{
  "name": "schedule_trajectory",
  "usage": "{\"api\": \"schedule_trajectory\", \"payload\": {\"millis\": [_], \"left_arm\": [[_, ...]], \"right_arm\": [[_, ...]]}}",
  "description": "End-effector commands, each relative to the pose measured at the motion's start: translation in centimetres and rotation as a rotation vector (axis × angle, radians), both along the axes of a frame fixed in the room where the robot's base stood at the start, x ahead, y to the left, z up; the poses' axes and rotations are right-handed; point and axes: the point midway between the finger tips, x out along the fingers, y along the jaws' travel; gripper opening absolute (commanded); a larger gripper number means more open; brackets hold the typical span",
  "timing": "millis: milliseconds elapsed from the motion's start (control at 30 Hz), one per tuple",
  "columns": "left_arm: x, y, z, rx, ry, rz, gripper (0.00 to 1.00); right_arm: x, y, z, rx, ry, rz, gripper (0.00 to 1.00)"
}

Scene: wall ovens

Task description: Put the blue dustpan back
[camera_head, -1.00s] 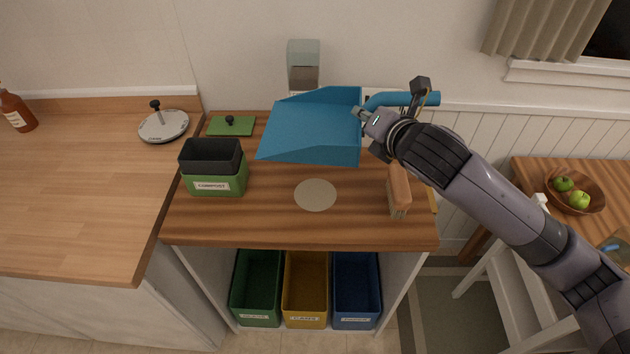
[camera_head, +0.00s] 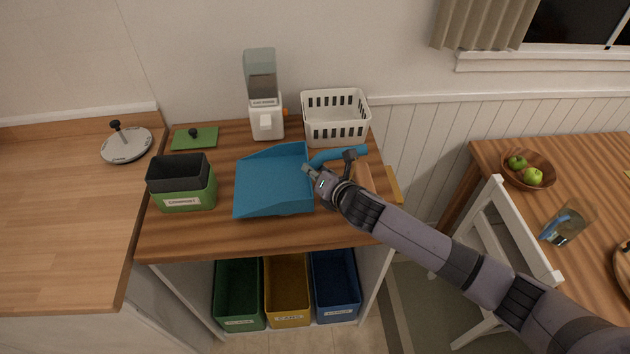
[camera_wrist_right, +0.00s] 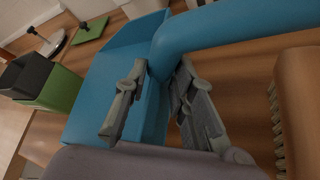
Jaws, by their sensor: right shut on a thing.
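The blue dustpan (camera_head: 272,181) is at or just above the wooden counter, its pan toward the left and its handle (camera_head: 338,155) pointing right. I cannot tell whether it touches the wood. My right gripper (camera_head: 313,175) is shut on it where the pan meets the handle. In the right wrist view the fingers (camera_wrist_right: 155,97) sit on either side of the dustpan's edge, and the handle (camera_wrist_right: 235,28) runs off to the upper right. My left gripper is not in view.
A brush (camera_wrist_right: 298,100) lies right of the dustpan, partly hidden by my arm. A compost bin (camera_head: 183,184) stands left. A dispenser (camera_head: 264,95) and white basket (camera_head: 336,118) stand behind. A chair (camera_head: 510,240) is right. Several coloured bins (camera_head: 287,290) sit below the counter.

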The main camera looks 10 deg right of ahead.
Motion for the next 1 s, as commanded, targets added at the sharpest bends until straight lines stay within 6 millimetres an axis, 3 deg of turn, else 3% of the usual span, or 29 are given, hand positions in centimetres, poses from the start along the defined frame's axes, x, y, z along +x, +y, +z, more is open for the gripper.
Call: {"api": "schedule_trajectory", "payload": {"millis": [300,700,733,1000], "left_arm": [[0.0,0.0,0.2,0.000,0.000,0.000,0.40],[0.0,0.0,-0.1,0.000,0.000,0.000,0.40],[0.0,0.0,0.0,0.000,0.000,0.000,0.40],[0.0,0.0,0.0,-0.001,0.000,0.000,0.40]], "right_arm": [[0.0,0.0,-3.7,0.001,0.000,-0.001,0.00],[0.0,0.0,-4.3,0.001,-0.001,0.000,0.00],[0.0,0.0,-4.3,0.000,0.000,0.000,0.25],[0.0,0.0,-4.2,-0.001,0.000,0.000,0.43]]}}
